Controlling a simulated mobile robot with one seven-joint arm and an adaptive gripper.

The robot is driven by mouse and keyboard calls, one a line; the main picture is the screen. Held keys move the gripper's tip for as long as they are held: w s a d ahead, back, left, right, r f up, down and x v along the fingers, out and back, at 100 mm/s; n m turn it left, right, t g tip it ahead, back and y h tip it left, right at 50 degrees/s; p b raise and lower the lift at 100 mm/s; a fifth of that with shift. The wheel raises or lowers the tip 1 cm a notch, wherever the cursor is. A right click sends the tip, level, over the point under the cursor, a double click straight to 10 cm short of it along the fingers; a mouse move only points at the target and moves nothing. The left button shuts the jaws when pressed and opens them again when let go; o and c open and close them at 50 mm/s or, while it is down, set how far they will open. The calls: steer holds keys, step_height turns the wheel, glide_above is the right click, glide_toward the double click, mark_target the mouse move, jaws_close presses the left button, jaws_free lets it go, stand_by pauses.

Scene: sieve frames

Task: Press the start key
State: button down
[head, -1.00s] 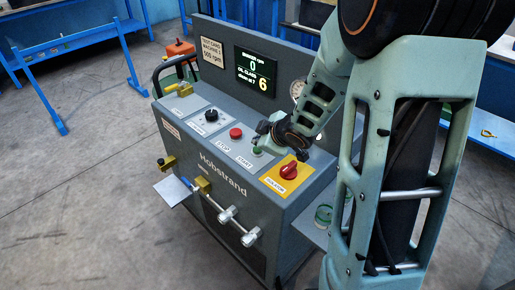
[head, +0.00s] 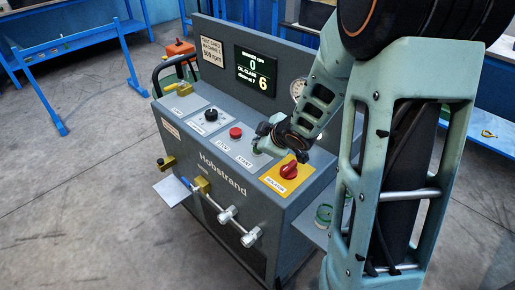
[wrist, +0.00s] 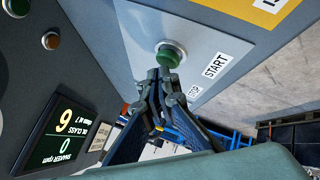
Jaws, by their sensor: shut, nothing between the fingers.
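The green start key (wrist: 170,54) sits in a metal ring on a light plate beside the START label (wrist: 216,65) in the wrist view. My gripper (wrist: 162,76) is shut and empty, with its fingertips right at the key's lower edge in that picture. I cannot tell whether they touch the key. In the head view my gripper (head: 260,145) is low over the panel at the START label (head: 244,161) and hides the key.
The red stop button (head: 235,132) is left of my gripper, and the red selector knob (head: 289,170) on a yellow plate is close to its right. A black knob (head: 211,115) is farther left. The display (head: 256,71) reads 0 and 6. A gauge (head: 298,90) is behind.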

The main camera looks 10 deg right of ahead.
steer(key=shift+f+b, duration=0.5)
steer(key=shift+f, duration=0.05)
stand_by(0.4)
steer(key=shift+r, duration=0.1)
steer(key=shift+r+p, duration=0.8)
steer(key=shift+p, duration=0.15)
step_height(320, 180, up, 5)
steer(key=p, duration=0.5)
steer(key=shift+r, duration=0.15)
stand_by(0.5)
